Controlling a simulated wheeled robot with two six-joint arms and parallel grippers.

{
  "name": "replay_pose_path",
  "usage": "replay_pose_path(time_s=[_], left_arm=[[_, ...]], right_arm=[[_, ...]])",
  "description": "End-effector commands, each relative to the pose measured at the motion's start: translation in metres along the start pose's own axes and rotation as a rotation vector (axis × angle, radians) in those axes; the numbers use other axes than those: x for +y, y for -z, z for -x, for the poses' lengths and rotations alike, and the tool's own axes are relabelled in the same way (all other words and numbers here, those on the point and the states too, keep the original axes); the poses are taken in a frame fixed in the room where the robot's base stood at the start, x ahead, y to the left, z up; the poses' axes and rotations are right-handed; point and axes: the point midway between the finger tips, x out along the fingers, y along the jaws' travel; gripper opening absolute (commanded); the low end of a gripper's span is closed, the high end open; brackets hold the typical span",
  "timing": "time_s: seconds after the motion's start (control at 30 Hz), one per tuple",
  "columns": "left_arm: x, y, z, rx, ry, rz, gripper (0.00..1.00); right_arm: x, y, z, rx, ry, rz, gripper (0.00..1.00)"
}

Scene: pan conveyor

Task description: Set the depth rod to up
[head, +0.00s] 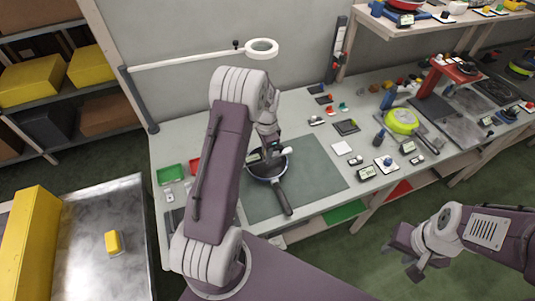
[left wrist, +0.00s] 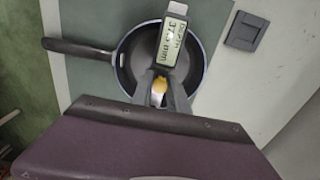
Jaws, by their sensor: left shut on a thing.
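A dark pan with a blue rim (head: 257,176) sits on the grey-green mat, its handle toward the table's front edge. In the left wrist view the pan (left wrist: 196,72) lies beneath a depth gauge (left wrist: 171,42), whose display reads "Depth" and about 37 mm, the last digit unclear. My left gripper (head: 267,148) is over the pan; in the left wrist view its fingers (left wrist: 158,92) are shut on the gauge, with a yellow part between them. The depth rod itself is hidden. My right gripper (head: 403,258) is open and empty, off the table at the right.
The mat (head: 318,178) has free room right of the pan. Green and red trays (head: 170,174) are at the left. A ring lamp (head: 261,47) reaches above the table.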

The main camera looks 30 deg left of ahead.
Motion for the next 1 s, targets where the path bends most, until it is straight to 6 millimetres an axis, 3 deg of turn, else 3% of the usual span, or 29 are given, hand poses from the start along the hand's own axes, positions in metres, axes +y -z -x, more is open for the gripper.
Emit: replay_pose_path(time_s=[0.6, 0.87, 0.9, 1.0], left_arm=[[0.000, 0.000, 0.020, 0.000, 0.000, 0.000, 0.07], [0.000, 0.000, 0.020, 0.000, 0.000, 0.000, 0.07], [0.000, 0.000, 0.020, 0.000, 0.000, 0.000, 0.26], [0.000, 0.000, 0.020, 0.000, 0.000, 0.000, 0.29]], right_arm=[[0.000, 0.002, 0.018, 0.000, 0.000, 0.000, 0.39], [0.000, 0.002, 0.018, 0.000, 0.000, 0.000, 0.39], [0.000, 0.002, 0.018, 0.000, 0.000, 0.000, 0.39], [0.000, 0.002, 0.018, 0.000, 0.000, 0.000, 0.39]])
